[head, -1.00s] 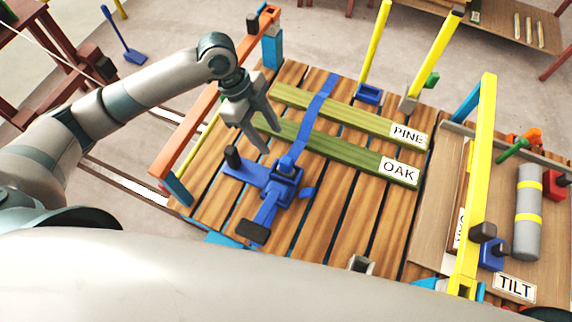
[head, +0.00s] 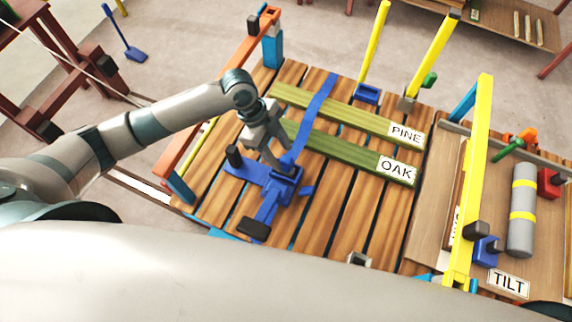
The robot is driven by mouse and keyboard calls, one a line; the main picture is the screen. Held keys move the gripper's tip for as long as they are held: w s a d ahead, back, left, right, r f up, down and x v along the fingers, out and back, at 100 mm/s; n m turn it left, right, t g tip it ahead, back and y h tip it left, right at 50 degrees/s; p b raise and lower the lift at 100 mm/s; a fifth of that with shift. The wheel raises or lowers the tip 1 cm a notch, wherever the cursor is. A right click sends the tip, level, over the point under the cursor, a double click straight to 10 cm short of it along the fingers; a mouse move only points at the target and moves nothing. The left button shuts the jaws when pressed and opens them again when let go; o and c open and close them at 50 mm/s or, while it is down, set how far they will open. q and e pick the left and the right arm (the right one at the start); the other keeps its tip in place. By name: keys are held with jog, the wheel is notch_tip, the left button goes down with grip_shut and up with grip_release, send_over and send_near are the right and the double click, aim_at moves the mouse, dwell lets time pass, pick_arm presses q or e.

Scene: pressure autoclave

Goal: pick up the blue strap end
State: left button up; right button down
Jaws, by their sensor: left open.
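A blue strap (head: 316,105) lies across two green planks labelled PINE (head: 350,115) and OAK (head: 345,157) on a slatted wooden deck. It runs down to a blue buckle (head: 284,188) with black-tipped blue arms. A short blue tab (head: 307,191) sticks out to the right of the buckle; I cannot tell for certain whether this is the strap end. My left gripper (head: 279,153) is open, with its fingers pointing down just above the buckle and beside the lower strap. The fingers partly hide the strap there, and contact cannot be made out. My right gripper is not in view.
An orange rail (head: 205,120) borders the deck on the left. Yellow posts (head: 375,45) stand at the back, and a yellow bar (head: 470,180) rises at the right. Beyond it lie a grey cylinder (head: 522,210) and a TILT sign (head: 508,283).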

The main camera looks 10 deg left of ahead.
aim_at(283, 158)
pick_arm(q)
jog(key=shift+s+d+f+p, duration=0.15)
jog(key=shift+d+f+p, duration=0.1)
jog(key=shift+f+p, duration=0.05)
jog(key=p+x, duration=0.1)
jog(key=x, duration=0.2)
jog(key=shift+s, duration=0.1)
jog(key=shift+d+f, duration=0.1)
jog(key=shift+f, duration=0.35)
jog(key=c, duration=1)
grip_shut()
